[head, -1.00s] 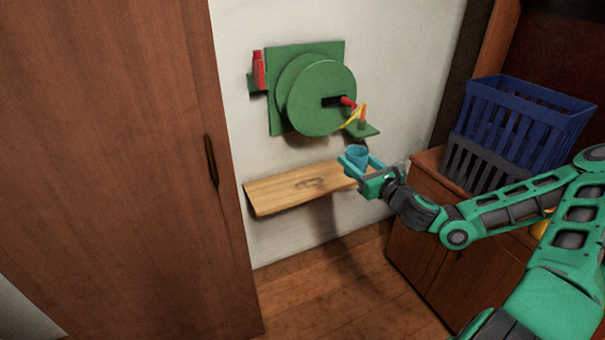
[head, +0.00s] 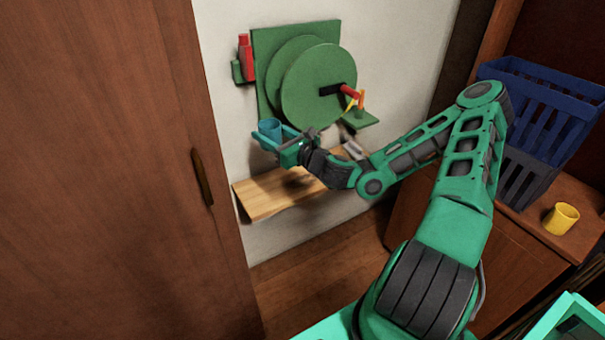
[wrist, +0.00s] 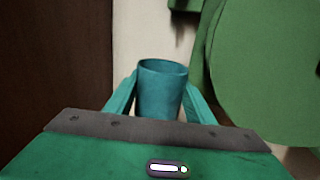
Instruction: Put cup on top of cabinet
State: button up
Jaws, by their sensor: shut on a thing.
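A teal cup (head: 270,129) is held upright between the fingers of my gripper (head: 280,138), above the left part of the wooden shelf. In the wrist view the cup (wrist: 161,92) stands between the two green fingers, its rim up. A brown wooden cabinet (head: 480,245) stands at the right, partly hidden behind my arm. A yellow cup (head: 561,218) stands on the cabinet's top. A tall wooden door or cabinet front (head: 90,170) with a dark handle fills the left side. Which cabinet the task means cannot be told.
A wooden wall shelf (head: 265,196) lies below my gripper. A green disc device (head: 318,87) with a red handle is on the wall close behind. A blue basket (head: 565,105) is stacked on a dark grey basket (head: 522,180) on the cabinet. Bare cabinet top shows around the yellow cup.

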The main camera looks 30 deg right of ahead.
notch_tip(320, 180, down, 14)
jog(key=d+n+y, duration=0.1)
jog(key=d+y, duration=0.1)
jog(key=d, duration=0.1)
jog(key=shift+g, duration=0.4)
jog(key=w+d+f, duration=0.1)
jog(key=d+f, duration=0.1)
jog(key=d, duration=0.1)
jog(key=w+d+f, duration=0.2)
jog(key=d, duration=0.1)
jog(key=w+d+f, duration=0.1)
jog(key=d+f, duration=0.1)
jog(key=d, duration=0.2)
jog(key=shift+w+f, duration=0.2)
jog(key=shift+f, duration=2.05)
jog(key=o, duration=1)
jog(key=shift+f, duration=0.15)
